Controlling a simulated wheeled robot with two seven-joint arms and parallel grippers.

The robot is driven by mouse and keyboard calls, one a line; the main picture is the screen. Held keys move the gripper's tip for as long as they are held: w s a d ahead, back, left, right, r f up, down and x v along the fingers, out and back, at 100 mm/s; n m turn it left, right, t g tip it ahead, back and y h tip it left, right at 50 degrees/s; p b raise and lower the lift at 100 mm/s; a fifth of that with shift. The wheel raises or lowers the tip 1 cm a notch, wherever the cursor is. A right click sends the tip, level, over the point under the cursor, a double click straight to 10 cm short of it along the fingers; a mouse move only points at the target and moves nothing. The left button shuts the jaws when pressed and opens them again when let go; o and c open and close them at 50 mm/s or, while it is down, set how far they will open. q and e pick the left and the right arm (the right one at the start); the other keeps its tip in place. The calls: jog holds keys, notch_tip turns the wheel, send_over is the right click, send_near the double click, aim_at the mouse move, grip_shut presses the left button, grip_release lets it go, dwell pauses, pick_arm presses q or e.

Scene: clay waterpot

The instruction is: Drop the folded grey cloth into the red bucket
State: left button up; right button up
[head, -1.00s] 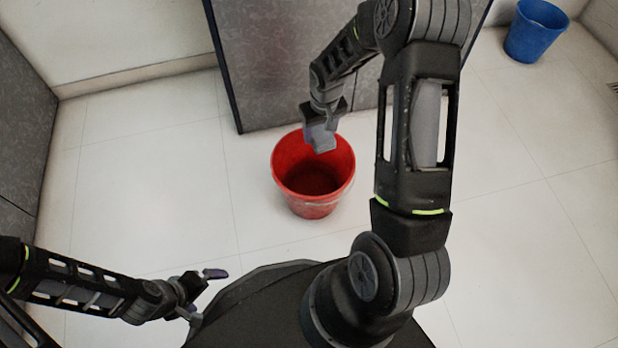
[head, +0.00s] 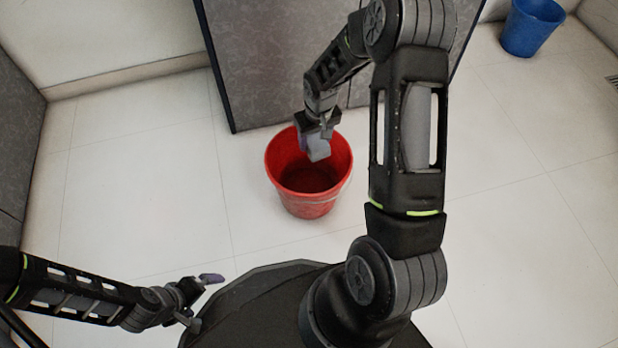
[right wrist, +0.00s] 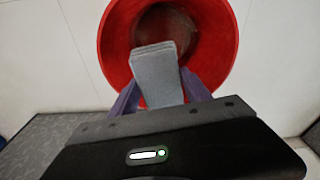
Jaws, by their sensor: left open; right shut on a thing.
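The red bucket (head: 309,208) stands upright on the floor in the middle of the head view. Its opening also shows in the right wrist view (right wrist: 228,25). My right gripper (head: 313,136) is shut on the folded grey cloth (head: 318,149), above the far part of the bucket's opening. In the right wrist view the cloth (right wrist: 158,75) sticks out between the two fingers (right wrist: 160,95) and overlaps the opening. My left gripper (head: 203,300) is open and empty at the lower left, well apart from the bucket.
A grey cabinet or panel (head: 265,70) stands behind the bucket. A blue bucket (head: 532,28) is on the floor at the far right. The pale tiled floor (head: 150,190) is clear to the left and right of the red bucket.

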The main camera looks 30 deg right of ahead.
jog(key=o, duration=1.3)
jog(key=shift+r, duration=0.15)
jog(key=r+p, duration=0.1)
jog(key=r, duration=0.1)
jog(key=r+p, duration=0.1)
jog(key=r, duration=0.2)
jog(key=s+r+p, duration=0.1)
jog(key=r, duration=0.1)
jog(key=shift+a+r, duration=0.1)
jog(key=shift+r, duration=0.2)
